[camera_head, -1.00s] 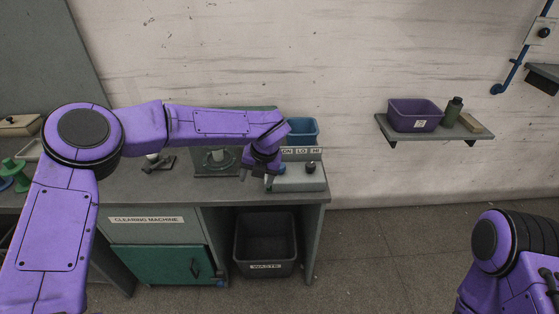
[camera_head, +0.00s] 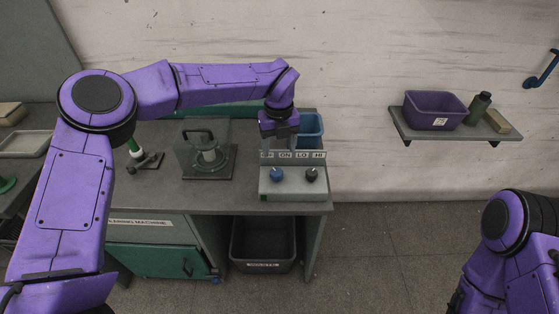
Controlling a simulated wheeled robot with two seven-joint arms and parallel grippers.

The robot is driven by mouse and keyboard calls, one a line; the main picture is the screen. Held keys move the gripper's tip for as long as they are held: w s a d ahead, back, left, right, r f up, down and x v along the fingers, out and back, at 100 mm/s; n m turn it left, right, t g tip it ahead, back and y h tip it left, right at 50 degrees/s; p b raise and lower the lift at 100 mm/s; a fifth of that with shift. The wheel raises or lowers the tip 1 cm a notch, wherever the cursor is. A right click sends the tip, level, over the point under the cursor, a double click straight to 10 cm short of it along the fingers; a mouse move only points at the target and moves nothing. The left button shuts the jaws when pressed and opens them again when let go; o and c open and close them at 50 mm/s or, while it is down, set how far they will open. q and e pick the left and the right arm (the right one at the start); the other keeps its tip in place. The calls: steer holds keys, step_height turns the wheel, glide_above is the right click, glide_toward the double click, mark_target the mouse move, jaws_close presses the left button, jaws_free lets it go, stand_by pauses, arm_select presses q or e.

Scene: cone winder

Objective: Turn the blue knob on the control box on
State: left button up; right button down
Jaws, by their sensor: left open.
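The grey control box (camera_head: 293,190) sits at the right end of the bench top. Its blue knob (camera_head: 277,174) is on the left of its face and a black knob (camera_head: 311,174) is on the right. A label strip above them reads ON, LO and HI, with its left end partly hidden. My left gripper (camera_head: 280,147) points down just behind and above the box, over the label strip. It is open and apart from both knobs. My right arm shows at the lower right, but its gripper is out of view.
A clear-sided machine with a handle (camera_head: 207,160) stands left of the box. A blue bin (camera_head: 309,130) is behind it. A waste bin (camera_head: 263,243) stands below the bench. A wall shelf (camera_head: 455,134) holds a purple bin (camera_head: 433,110).

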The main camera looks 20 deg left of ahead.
mark_target(276, 171)
arm_select(q)
steer(key=f, duration=0.2)
steer(key=s+f+p, duration=0.1)
steer(key=shift+a+f, duration=0.15)
steer(key=shift+a, duration=0.1)
steer(key=f, duration=0.3)
steer(key=f+p, duration=0.1)
steer(key=shift+w+a+f, duration=0.2)
steer(key=shift+w+f, duration=0.05)
steer(key=shift+f, duration=0.1)
steer(key=shift+d+f, duration=0.1)
steer(key=shift+f, duration=0.25)
steer(key=shift+s, duration=0.1)
steer(key=shift+c, duration=0.4)
steer(key=c, duration=1)
